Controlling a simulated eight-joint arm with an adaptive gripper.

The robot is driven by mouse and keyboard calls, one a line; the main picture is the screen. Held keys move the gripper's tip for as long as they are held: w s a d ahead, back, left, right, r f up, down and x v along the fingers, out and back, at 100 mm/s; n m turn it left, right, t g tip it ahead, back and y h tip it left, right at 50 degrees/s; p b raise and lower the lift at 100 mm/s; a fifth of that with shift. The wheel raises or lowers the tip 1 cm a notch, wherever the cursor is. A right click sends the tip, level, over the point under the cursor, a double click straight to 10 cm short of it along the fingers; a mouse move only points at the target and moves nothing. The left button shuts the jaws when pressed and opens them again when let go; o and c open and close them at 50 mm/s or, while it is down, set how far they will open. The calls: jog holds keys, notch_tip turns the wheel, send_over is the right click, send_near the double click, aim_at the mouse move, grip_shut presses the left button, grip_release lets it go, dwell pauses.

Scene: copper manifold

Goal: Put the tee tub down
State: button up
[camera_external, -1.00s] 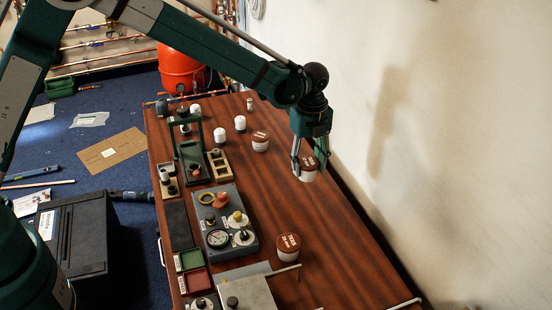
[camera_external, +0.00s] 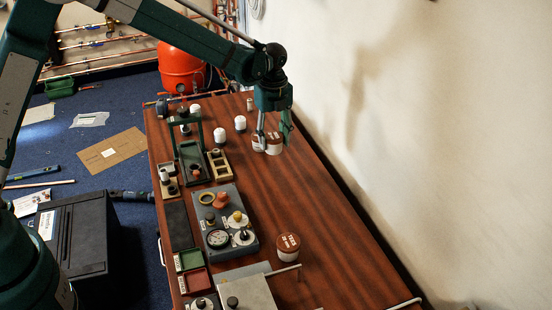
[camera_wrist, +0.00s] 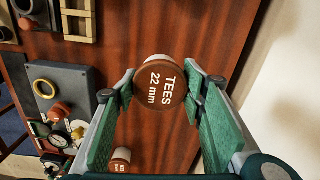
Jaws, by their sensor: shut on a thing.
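The tee tub (camera_wrist: 158,88) is a white tub with a brown lid reading "TEES 22 mm". My gripper (camera_external: 273,141) is shut on it, and the wrist view shows the tub between my two green fingers (camera_wrist: 160,95).
Another tees tub (camera_external: 288,248) stands nearer, right of the grey box (camera_external: 240,215) with gauge and knobs; it shows at the bottom of the wrist view (camera_wrist: 120,158). White caps (camera_external: 240,123) and a green frame (camera_external: 190,150) stand at the far left. The table's right-middle is clear.

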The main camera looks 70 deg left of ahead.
jog(key=shift+f+b, duration=0.7)
jog(key=shift+f, duration=2.4)
jog(key=shift+f+b, duration=0.5)
jog(key=shift+f, duration=1.4)
jog(key=shift+f, duration=0.15)
jog(key=o, duration=1.2)
jog(key=shift+c, duration=0.2)
notch_tip(320, 180, up, 12)
jog(key=shift+r+p, duration=0.2)
jog(key=shift+p, duration=1.05)
